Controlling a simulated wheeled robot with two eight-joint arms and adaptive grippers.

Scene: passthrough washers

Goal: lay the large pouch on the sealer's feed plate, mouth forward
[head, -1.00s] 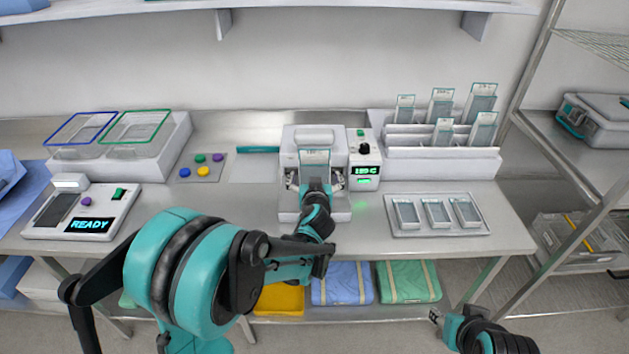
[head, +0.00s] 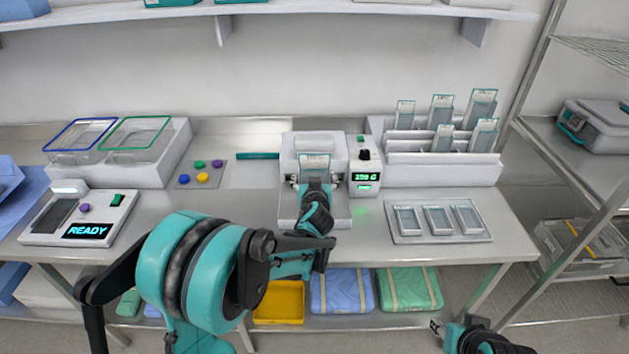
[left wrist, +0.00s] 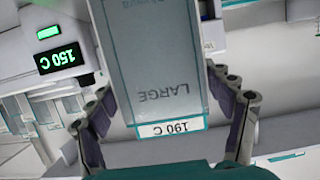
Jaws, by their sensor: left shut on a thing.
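The large pouch (head: 315,162) is clear with a pale teal edge. It also shows in the left wrist view (left wrist: 160,62), with upside-down "LARGE" and "190 C" print. My left gripper (head: 315,183) is shut on its near end, the fingers along its two sides. The pouch points away from me, over the feed plate (head: 341,212) of the white sealer (head: 317,141). I cannot tell whether it touches the plate. The sealer's display (left wrist: 57,62) reads 150 C in the left wrist view. My right gripper (head: 436,327) is low at the right, too small to read.
A rack of upright pouches (head: 442,171) and a tray (head: 400,238) with three filled pouches stand right of the sealer. Left are coloured buttons (head: 202,178), two rimmed bins (head: 110,140) and a device reading READY (head: 80,217).

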